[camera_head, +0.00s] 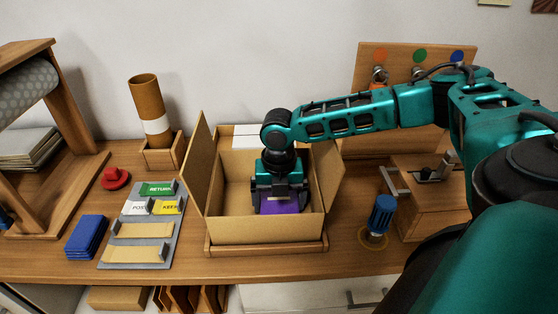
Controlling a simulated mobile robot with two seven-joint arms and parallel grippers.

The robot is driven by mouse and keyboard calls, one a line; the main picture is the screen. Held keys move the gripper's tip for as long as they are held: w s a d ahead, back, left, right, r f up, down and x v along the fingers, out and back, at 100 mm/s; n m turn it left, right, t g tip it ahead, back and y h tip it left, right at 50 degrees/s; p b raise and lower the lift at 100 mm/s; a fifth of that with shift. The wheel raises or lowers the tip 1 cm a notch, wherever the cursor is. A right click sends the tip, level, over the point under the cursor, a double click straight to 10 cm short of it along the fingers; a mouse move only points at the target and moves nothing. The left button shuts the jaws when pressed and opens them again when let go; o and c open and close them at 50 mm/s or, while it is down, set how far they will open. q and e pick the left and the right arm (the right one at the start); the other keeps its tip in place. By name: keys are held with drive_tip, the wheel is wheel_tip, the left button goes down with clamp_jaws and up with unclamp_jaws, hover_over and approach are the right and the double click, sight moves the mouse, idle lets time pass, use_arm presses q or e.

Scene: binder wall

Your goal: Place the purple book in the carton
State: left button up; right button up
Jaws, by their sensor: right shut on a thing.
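The open carton (240,228) stands on a wooden base in the middle of the table, its side flaps raised. The purple book (282,207) is inside the carton, low down behind its front wall. Only a small purple part of it shows below my right gripper. My right gripper (280,198) points down into the carton and is shut on the purple book. The gripper hides most of the book, and I cannot tell whether the book touches the carton floor. My left gripper is not in view.
A grey tray (141,236) with labelled blocks, blue cards (87,237) and a red stamp (115,178) lie left of the carton. A cardboard tube (150,108) stands behind them. A blue-handled tool (380,216) and a wooden box (432,200) stand to the right.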

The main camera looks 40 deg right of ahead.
sight(279, 201)
drive_tip(key=shift+f, duration=0.1)
drive_tip(key=o, duration=1)
wheel_tip(279, 201, up, 12)
drive_tip(key=shift+a, duration=0.1)
idle(0.4)
